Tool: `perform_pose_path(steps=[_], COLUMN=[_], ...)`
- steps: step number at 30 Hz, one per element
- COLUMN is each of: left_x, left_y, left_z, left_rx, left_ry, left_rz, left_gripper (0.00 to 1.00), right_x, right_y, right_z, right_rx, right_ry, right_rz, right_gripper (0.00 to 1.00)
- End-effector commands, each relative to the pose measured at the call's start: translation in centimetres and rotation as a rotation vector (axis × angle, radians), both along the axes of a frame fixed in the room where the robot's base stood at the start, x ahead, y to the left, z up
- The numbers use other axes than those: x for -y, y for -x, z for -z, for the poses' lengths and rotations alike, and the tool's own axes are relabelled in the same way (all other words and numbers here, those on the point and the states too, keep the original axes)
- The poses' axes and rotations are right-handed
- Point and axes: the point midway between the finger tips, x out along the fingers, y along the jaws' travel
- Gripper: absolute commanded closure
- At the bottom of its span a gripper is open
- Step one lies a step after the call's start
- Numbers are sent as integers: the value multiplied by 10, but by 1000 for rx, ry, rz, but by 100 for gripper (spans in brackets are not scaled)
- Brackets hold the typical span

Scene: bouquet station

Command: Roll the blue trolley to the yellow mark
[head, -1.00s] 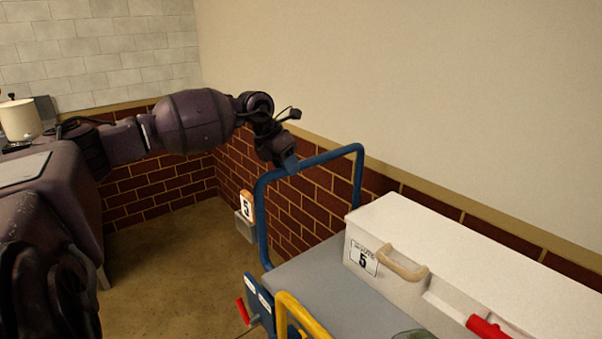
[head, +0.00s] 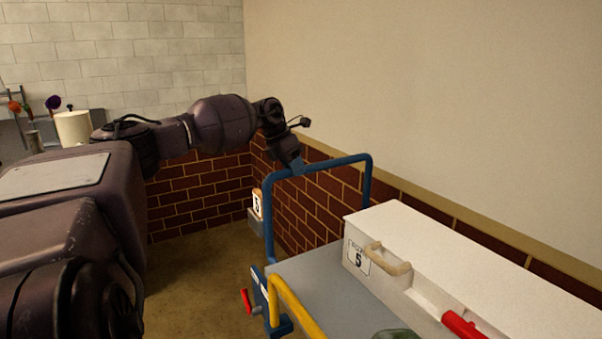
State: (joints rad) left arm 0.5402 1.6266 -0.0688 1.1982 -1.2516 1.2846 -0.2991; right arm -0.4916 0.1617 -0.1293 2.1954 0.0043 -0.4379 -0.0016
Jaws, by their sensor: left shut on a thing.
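The blue trolley has a tall blue handle frame (head: 335,162) and a grey deck (head: 308,282), in the lower middle of the head view. My left gripper (head: 297,168) is shut on the top bar of the frame, near its left corner. A white case (head: 445,260) with a label reading 5 lies on the deck. The trolley's wheels are hidden below the picture. No yellow mark on the floor is in view. My right gripper is not in view.
A brick-and-plaster wall (head: 430,120) runs close along the trolley's far side. A yellow bar (head: 295,308) and red lever (head: 247,301) are at the near side. Bare floor (head: 200,270) lies to the left.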

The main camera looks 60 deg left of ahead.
Motion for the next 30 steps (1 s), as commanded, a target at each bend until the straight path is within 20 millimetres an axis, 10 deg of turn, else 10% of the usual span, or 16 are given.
perform_pose_path(steps=[20, 21, 25, 30], left_x=[-10, -10, -10, -9], left_y=[-1, -1, -1, -1], left_z=[-1, -1, -1, 0], left_rx=[3, 3, 3, 1], left_ry=[-6, -6, -4, -2], left_rz=[-3, -4, -3, -1], left_gripper=[100, 68, 48, 47], right_x=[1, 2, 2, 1], right_y=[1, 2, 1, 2], right_z=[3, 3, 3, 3], right_rx=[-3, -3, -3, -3], right_ry=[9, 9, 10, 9], right_rz=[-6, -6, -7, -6], right_gripper=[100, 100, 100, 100])
